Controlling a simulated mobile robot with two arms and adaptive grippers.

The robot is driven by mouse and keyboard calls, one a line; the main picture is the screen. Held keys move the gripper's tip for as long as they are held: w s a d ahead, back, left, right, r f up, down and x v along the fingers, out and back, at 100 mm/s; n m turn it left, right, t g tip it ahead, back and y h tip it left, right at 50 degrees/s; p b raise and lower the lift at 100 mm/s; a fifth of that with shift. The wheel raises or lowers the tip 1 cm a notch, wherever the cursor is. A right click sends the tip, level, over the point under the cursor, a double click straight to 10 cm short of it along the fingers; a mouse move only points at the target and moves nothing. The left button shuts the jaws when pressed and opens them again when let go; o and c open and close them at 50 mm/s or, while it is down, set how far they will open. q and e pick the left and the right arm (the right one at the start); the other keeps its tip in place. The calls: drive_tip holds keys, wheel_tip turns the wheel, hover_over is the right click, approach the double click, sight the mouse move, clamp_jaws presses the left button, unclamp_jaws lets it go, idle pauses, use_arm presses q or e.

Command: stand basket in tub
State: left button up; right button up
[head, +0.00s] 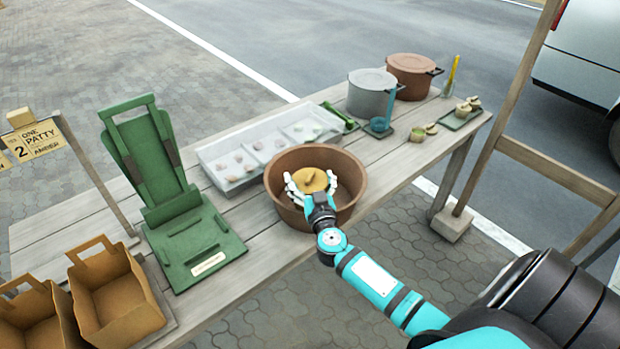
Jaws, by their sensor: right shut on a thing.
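The brown round tub (352,205) stands on the wooden table. A small round tan thing with a raised ridge across its top, which I take for the basket (312,178), is inside the tub's rim. My right gripper (311,187) reaches into the tub from the front, with its pale fingers on the left and right sides of the tan thing, shut on it. The fingers and tub wall hide its lower part, so I cannot tell whether it touches the tub's floor. My left gripper is out of view.
A clear-lidded tray (215,150) stands behind and left of the tub. A green stand (190,235) and paper bags (118,300) are at left. A grey pot (371,95) and a brown pot (411,72) stand at the back right.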

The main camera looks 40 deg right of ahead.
drive_tip(key=o, duration=1.2)
drive_tip(key=shift+r, duration=0.4)
drive_tip(key=shift+s+a+r, duration=0.15)
drive_tip(key=shift+s, duration=0.15)
drive_tip(key=v, duration=1.1)
drive_tip(key=shift+s+p, duration=0.2)
drive_tip(key=shift+p, duration=0.1)
